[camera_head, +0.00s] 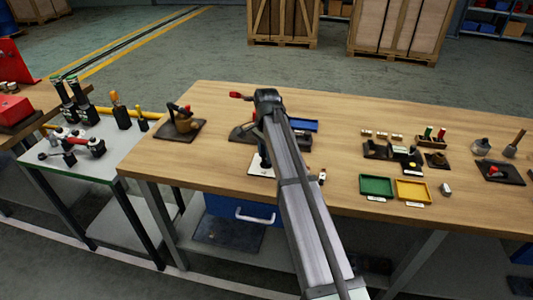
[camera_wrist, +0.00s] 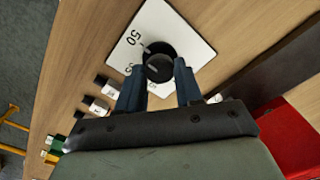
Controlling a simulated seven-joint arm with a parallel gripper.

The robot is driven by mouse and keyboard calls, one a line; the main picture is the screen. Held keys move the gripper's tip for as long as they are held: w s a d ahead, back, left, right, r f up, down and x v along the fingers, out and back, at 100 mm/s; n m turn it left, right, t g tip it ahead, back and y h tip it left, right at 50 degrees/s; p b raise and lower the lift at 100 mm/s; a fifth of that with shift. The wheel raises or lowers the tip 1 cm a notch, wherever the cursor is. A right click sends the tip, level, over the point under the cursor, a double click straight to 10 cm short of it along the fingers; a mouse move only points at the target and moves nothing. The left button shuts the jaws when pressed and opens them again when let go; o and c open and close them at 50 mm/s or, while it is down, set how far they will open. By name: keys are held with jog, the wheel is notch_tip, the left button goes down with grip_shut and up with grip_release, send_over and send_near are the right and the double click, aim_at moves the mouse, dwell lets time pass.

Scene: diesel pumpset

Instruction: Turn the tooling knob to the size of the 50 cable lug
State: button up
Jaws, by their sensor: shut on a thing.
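The tooling knob (camera_wrist: 160,58) is a round black knob on a white plate (camera_wrist: 190,38) in the wrist view. The plate shows a printed 50 to the knob's upper left and a partly hidden number, perhaps 35, below it. A pale mark shows at the knob's upper left edge, on the side of the 50; I cannot tell exactly where the knob points. My gripper (camera_wrist: 159,72) has its two blue-grey fingers on either side of the knob, shut on it. In the head view the plate (camera_head: 256,169) shows partly behind my arm. I cannot make out the 50 cable lug.
Several small labelled pieces (camera_wrist: 97,104) lie left of my gripper in the wrist view. A red object (camera_wrist: 288,140) is at its lower right.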

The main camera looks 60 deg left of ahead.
dwell(0.3)
jog(key=o, duration=1)
jog(key=shift+o, duration=0.2)
jog(key=shift+r, duration=0.1)
notch_tip(320, 180, up, 14)
jog(key=shift+w+f, duration=0.1)
jog(key=shift+f, duration=0.1)
